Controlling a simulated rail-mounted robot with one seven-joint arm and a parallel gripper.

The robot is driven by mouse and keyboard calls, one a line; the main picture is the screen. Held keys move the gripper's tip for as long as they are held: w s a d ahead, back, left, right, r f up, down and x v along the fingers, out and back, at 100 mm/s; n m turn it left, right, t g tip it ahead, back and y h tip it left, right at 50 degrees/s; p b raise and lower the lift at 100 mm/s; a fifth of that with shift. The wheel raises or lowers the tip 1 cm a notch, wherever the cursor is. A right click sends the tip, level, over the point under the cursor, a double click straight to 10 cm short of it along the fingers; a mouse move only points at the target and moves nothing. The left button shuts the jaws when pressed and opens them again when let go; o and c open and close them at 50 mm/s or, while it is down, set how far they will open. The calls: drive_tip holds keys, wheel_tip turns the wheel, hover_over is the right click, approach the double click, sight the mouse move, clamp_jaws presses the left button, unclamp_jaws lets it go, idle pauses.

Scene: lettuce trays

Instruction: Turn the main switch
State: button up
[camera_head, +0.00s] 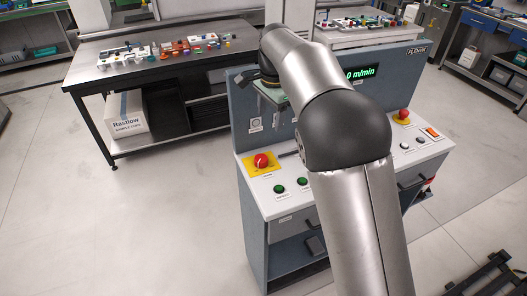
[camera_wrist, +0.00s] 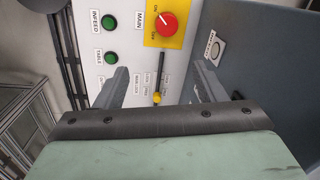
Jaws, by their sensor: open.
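The main switch is a red rotary knob on a yellow plate, labelled MAIN with ON and OFF marks. It shows near the top of the wrist view (camera_wrist: 167,23) and at the left of the console top in the head view (camera_head: 262,160). My gripper (camera_wrist: 160,67) is open and empty in the wrist view. Its two fingers point toward the panel, with the switch beyond their tips, not between them. In the head view my gripper is mostly hidden behind my arm, near the console's upright back panel.
A slider with a yellow knob (camera_wrist: 157,98) lies between my fingers in the wrist view. Green buttons INFEED (camera_wrist: 109,22) and TABLE (camera_wrist: 111,58) are left of the switch. The console's upright panel (camera_wrist: 262,55) is on the right. Another red button (camera_head: 403,115) sits at the console's right.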

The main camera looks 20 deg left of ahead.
drive_tip(key=a, duration=0.1)
drive_tip(key=p, duration=0.3)
approach(262, 158)
drive_tip(key=f, duration=0.9)
drive_tip(key=shift+w+a, duration=0.1)
drive_tip(key=shift+a, duration=0.1)
drive_tip(key=c, duration=1)
